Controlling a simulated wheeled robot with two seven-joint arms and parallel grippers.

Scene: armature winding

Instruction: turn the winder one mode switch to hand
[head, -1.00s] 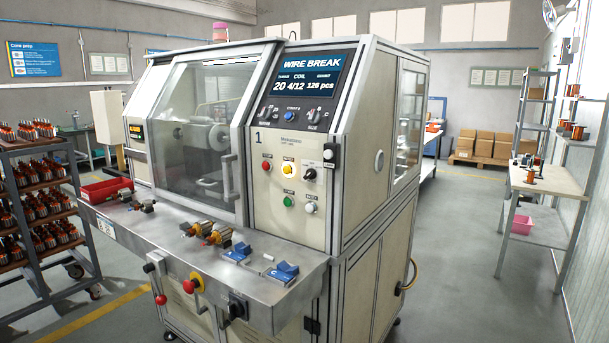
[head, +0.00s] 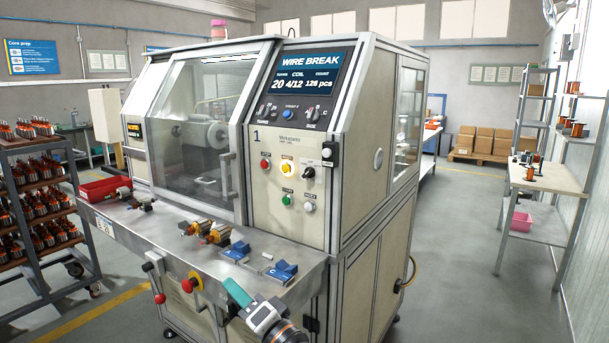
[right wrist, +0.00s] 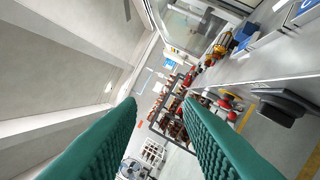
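Winder one (head: 290,215) is the cream and grey machine marked 1, with its display reading WIRE BREAK. A black rotary knob (head: 308,173) sits on its upper panel, right of a lit yellow button. My right gripper (head: 238,292), with teal fingers, is low at the front ledge, well below the panel, and hides a black rotary switch there. In the right wrist view its fingers (right wrist: 160,103) are apart and empty. My left gripper is not in view.
The steel ledge (head: 160,235) holds armatures, blue holders (head: 283,272) and a red bin (head: 103,188). A red emergency stop (head: 188,285) protrudes from its front. A rack of armatures (head: 35,210) stands left.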

